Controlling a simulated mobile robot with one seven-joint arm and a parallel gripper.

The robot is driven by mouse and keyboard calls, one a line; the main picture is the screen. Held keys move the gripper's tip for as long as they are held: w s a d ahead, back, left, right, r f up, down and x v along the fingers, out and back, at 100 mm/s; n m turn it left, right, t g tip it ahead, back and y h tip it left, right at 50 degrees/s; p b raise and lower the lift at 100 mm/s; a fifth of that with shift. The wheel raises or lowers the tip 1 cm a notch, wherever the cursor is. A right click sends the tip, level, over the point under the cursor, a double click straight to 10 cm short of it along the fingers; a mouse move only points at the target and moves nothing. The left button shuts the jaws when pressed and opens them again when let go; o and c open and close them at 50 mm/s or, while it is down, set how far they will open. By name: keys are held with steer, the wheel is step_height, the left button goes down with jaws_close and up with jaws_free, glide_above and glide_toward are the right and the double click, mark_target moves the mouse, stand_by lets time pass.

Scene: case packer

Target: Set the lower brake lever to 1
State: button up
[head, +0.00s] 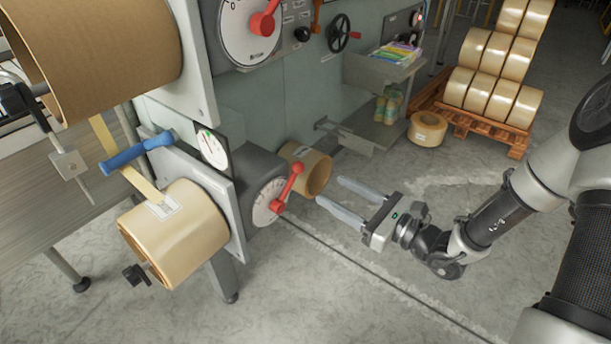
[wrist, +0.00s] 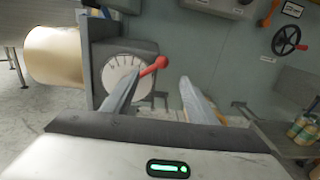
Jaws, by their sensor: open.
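The lower brake lever (head: 285,190) is red with a round knob at its upper right end. It sits on a round white dial (head: 267,203) on a grey housing (head: 250,170), and it points up and to the right. The dial's numbers are too small to read. In the wrist view the red lever (wrist: 152,66) shows between my fingers, its knob beyond them, and the dial (wrist: 125,75) is partly hidden by the left finger. My gripper (head: 328,194) is open and empty, to the right of the lever and apart from it in the head view.
A tape roll (head: 175,235) hangs left of the housing, and another roll (head: 308,168) is just behind the lever. An upper dial (head: 248,30) has its own red lever (head: 264,22). A shelf (head: 375,130) and a pallet (head: 470,128) of rolls stand farther back. Floor in front is clear.

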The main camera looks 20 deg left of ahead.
mark_target(301, 172)
steer(key=x, duration=1)
steer(key=shift+b, duration=0.4)
steer(key=shift+c, duration=0.3)
steer(key=shift+d, duration=0.1)
jaws_close()
